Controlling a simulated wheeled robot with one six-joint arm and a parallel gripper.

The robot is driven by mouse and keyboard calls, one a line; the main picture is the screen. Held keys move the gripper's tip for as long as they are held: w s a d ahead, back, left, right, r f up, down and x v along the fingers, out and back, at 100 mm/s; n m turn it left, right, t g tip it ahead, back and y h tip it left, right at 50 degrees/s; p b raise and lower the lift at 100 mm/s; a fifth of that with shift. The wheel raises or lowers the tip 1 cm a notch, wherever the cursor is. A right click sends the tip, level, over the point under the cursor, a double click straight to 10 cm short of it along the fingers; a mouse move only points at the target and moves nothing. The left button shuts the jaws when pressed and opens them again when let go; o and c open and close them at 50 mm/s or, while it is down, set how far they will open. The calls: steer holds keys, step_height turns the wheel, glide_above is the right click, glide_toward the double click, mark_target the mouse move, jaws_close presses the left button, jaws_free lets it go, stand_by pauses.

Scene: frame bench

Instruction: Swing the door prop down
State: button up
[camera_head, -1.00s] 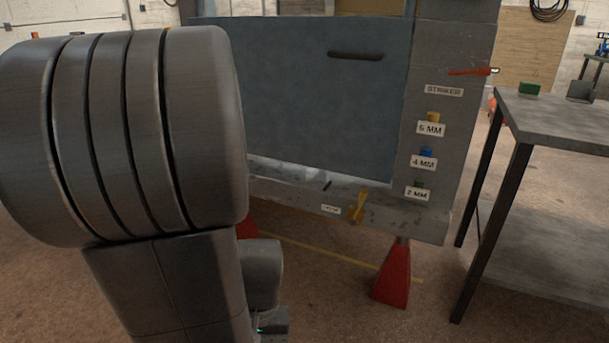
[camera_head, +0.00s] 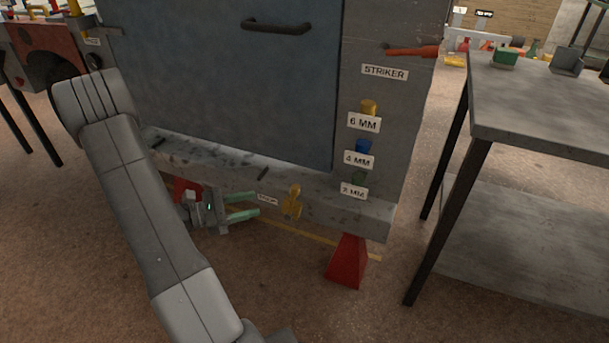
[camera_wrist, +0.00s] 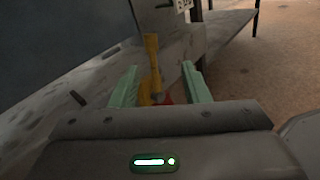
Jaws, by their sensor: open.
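The yellow door prop (camera_head: 292,203) sits on the lower front rail of the grey frame, beside a small label too blurred to read. It stands roughly upright. My gripper (camera_head: 252,203) is to its left at about the same height, green fingers open and pointing at it. In the wrist view, the prop (camera_wrist: 151,70) appears between the two open fingers (camera_wrist: 159,70). Its lower end is partly hidden by the gripper body, and I cannot tell whether it is touched. The blue-grey door (camera_head: 225,80) is above, with a dark handle (camera_head: 277,26).
An orange-red striker lever (camera_head: 412,51) and 6, 4 and 2 mm coloured pegs are on the right post. A red foot (camera_head: 347,262) stands under the frame. A grey table (camera_head: 535,110) is at right. Open floor lies in front.

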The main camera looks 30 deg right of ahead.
mark_target(295, 192)
steer(key=shift+n+t+h, duration=0.3)
steer(key=d+b, duration=0.3)
steer(key=d, duration=1)
steer(key=shift+s+d, duration=0.1)
steer(key=shift+d, duration=0.25)
jaws_close()
